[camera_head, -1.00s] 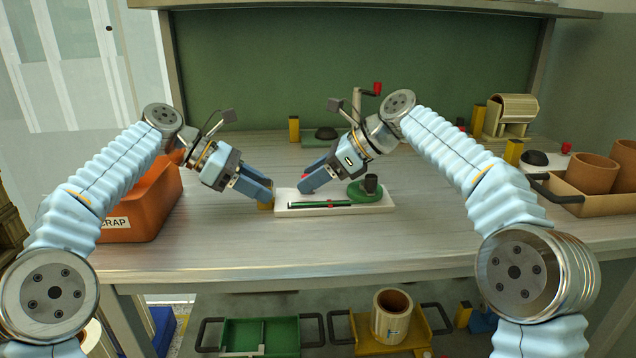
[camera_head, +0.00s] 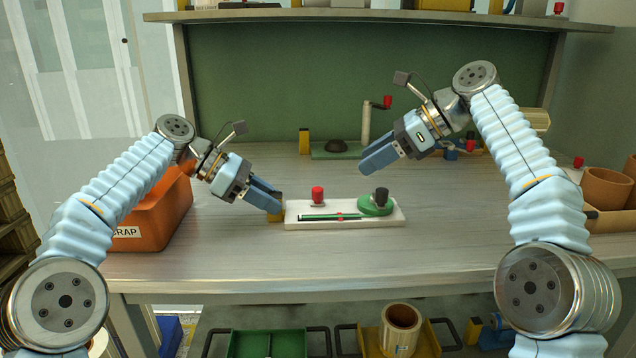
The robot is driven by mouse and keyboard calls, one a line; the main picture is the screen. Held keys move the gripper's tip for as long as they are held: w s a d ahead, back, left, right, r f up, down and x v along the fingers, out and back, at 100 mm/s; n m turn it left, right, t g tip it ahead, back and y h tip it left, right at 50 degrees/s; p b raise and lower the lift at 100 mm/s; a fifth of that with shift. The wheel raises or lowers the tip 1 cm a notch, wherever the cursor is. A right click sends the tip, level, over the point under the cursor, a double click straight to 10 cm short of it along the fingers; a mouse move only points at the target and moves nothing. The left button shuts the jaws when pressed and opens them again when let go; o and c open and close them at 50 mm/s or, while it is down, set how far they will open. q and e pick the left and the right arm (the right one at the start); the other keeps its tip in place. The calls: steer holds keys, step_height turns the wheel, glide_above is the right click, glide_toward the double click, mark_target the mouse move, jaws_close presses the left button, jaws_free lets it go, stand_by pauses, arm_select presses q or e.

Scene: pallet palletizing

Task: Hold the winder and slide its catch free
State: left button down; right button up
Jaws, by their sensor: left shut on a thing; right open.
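The winder appears to be the white base (camera_head: 350,222) near the table's middle. A green disc (camera_head: 370,210) with a dark knob (camera_head: 380,194) sits on its right end, and a red knob (camera_head: 318,195) stands upright at its back left. A thin green bar (camera_head: 328,217) with a small red part lies along its front; I cannot tell which part is the catch.
A green stand (camera_head: 330,153) with a dark dome and a red-handled crank (camera_head: 385,103) is behind. An orange scrap bin (camera_head: 155,220) stands at left, brown pots (camera_head: 605,187) at right. The front of the table (camera_head: 400,258) is clear.

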arm_select(q)
steer(key=shift+f, duration=0.1)
steer(key=c, duration=0.7)
jaws_free()
steer(key=shift+c, duration=0.2)
